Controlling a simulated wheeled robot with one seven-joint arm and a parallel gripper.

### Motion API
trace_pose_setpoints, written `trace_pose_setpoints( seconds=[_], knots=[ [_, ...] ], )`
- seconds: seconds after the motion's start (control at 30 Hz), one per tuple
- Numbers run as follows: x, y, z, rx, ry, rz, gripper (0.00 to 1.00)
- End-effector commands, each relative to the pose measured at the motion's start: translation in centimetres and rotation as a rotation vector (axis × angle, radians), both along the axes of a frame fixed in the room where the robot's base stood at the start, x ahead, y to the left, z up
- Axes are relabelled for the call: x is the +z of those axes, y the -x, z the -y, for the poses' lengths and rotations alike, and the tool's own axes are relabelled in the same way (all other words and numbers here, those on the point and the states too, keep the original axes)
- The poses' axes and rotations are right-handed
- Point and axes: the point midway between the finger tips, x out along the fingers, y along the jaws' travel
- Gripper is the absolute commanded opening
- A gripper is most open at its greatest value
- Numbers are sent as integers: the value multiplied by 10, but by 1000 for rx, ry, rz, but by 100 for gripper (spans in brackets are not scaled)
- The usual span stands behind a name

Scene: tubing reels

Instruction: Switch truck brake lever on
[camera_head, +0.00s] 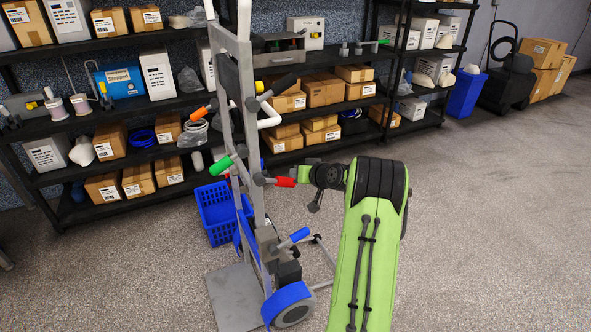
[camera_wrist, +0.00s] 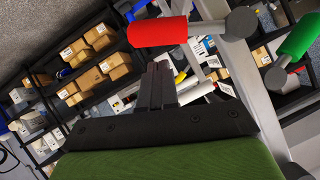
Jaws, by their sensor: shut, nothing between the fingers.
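The grey hand truck (camera_head: 246,130) stands upright at the centre of the head view, with blue wheels. I cannot tell which one is the brake lever. My gripper (camera_wrist: 158,82) is shut and empty. In the wrist view its fingers point just below the red grip (camera_wrist: 158,31), with the green grip (camera_wrist: 300,36) at the upper right. I cannot tell whether the fingers touch the red grip.
Black shelves (camera_head: 100,107) with boxes and reels stand behind the truck. A blue basket (camera_head: 217,212) sits on the floor beside the truck at left. A blue bin (camera_head: 467,93) and stacked cartons (camera_head: 541,52) are at the back right. The floor (camera_head: 480,220) at right is clear.

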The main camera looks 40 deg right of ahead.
Motion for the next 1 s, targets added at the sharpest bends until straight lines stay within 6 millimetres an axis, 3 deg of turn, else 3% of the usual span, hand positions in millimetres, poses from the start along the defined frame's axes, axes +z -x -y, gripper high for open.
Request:
trace_pose_setpoints(
  seconds=[0.03,0.2,0.43,1.0],
  knots=[
    [18,-3,-2,2,5,2,0],
    [33,40,-2,-4,1,1,0],
    [52,79,-4,-3,2,1,0],
    [56,87,-6,1,1,1,0]
  ],
)
